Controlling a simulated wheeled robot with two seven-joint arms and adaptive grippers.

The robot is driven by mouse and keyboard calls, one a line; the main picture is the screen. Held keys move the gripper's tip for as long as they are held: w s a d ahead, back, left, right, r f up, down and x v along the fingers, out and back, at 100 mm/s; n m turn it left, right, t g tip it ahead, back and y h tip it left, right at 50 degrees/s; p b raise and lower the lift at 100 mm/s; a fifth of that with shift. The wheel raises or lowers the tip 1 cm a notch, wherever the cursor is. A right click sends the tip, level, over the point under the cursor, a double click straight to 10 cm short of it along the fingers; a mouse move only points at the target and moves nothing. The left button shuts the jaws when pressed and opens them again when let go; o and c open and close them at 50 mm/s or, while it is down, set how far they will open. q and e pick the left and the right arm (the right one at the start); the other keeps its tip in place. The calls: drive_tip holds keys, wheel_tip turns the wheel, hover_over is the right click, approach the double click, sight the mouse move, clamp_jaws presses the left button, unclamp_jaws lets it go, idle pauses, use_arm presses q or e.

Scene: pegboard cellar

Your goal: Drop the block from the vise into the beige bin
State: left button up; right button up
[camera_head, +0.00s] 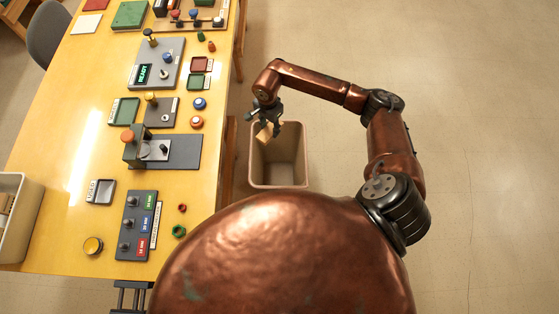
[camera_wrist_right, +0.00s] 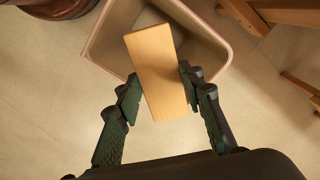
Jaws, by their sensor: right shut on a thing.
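The block (camera_head: 264,132) is light wood-coloured. It also shows as a tan rectangle in the right wrist view (camera_wrist_right: 158,75), with a finger at each side. My right gripper (camera_head: 263,120) is shut on the block and holds it over the left part of the beige bin (camera_head: 257,180). In the right wrist view the bin (camera_wrist_right: 98,45) lies below and beyond the block, and its visible inside looks empty. The vise (camera_head: 187,152) is on the table, with a grey base and a dark jaw; no block shows in it. My left gripper is not in view.
The yellow table (camera_head: 62,240) runs along the left and holds several fixtures, trays and knobs. Its right edge is close to the bin's left side. A pale crate (camera_head: 20,225) stands at the far left. The floor (camera_head: 480,120) on the right is clear.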

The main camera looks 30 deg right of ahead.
use_arm(q)
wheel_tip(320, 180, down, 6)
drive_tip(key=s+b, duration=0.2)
drive_tip(key=b, duration=0.3)
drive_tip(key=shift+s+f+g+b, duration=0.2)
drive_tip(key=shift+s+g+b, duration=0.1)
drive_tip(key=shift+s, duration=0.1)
use_arm(e)
drive_tip(key=d+f+m, duration=0.2)
drive_tip(key=f, duration=0.7)
drive_tip(key=s+d+f+m, duration=0.1)
drive_tip(key=d+f+m, duration=0.2)
drive_tip(key=f, duration=0.5)
drive_tip(key=shift+s+f, duration=0.25)
drive_tip(key=shift+f, duration=0.1)
drive_tip(key=o, duration=1.2)
drive_tip(key=shift+o, duration=0.2)
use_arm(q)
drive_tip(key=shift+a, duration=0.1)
use_arm(e)
drive_tip(key=shift+r, duration=0.1)
wheel_tip(320, 180, up, 12)
